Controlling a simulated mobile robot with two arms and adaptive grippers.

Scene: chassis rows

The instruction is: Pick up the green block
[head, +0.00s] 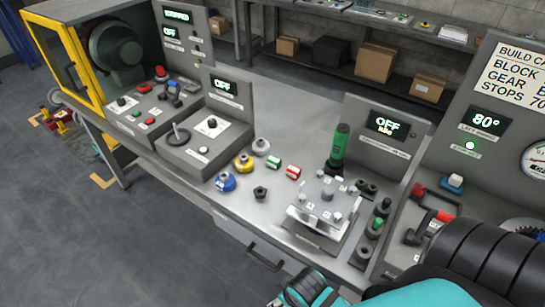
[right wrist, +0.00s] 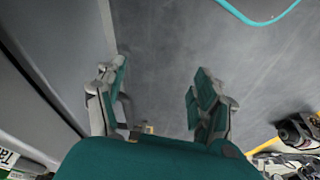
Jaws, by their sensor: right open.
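A small green block (head: 274,162) with a pale label lies on the grey metal bench top, near the middle of the head view. A similar red block (head: 293,172) lies just to its right, with a small gap. My right gripper (right wrist: 157,82) is open and empty in the right wrist view, with grey floor beyond its fingers. No block shows in that view. My right arm's black and teal links fill the lower right of the head view, and its fingers do not show there. My left gripper is not in view.
Blue (head: 225,182), yellow (head: 243,162) and grey (head: 261,147) round pieces stand left of the green block, with a dark nut (head: 260,193) in front. A metal fixture (head: 323,207) and a tall green-handled tool (head: 338,147) stand right. Bare bench lies behind the blocks.

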